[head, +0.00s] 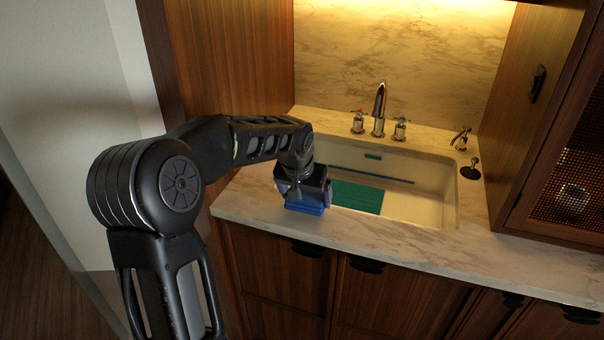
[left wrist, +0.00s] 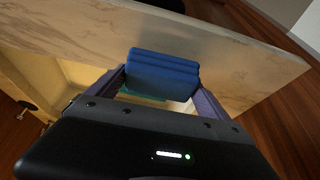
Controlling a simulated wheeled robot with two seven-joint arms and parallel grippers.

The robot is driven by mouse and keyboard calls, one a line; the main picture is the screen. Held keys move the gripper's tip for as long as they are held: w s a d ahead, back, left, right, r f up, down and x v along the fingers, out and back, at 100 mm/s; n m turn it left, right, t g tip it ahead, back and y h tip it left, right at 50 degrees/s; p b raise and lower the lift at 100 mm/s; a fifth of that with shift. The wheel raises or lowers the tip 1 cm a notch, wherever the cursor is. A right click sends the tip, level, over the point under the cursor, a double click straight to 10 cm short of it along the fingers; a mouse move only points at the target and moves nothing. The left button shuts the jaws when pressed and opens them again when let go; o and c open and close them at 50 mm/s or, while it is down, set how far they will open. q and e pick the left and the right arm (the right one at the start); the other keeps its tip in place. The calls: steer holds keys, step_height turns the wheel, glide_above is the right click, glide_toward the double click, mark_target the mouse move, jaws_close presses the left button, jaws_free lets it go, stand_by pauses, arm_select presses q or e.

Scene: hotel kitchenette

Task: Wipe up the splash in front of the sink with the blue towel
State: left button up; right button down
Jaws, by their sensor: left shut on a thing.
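The blue towel (head: 304,208) is a small folded block at the front left of the sink, on or just above the marble counter; I cannot tell if it touches. My left gripper (head: 303,198) is shut on it from above. In the left wrist view the towel (left wrist: 162,76) sits between the two fingers of my left gripper (left wrist: 165,88). The sink (head: 440,195) is a pale basin set in the counter (head: 400,238). I cannot make out a splash on the counter in front of it. My right gripper is not in view.
A green mat (head: 357,197) and a blue strip (head: 372,174) show in the sink. A faucet (head: 379,112) with two handles stands behind it, and a dark stopper (head: 470,170) lies at right. A wooden cabinet (head: 560,160) bounds the right. The front counter strip right of the towel looks clear.

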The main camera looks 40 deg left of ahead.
arm_select(q)
steer(key=shift+d+r, duration=0.15)
steer(key=shift+r, duration=0.5)
steer(key=shift+a+r+p, duration=0.2)
steer(key=shift+r+p, duration=0.5)
steer(key=shift+p, duration=0.05)
steer(key=shift+r+p, duration=0.9)
steer(key=shift+r, duration=0.5)
steer(key=shift+d, duration=0.15)
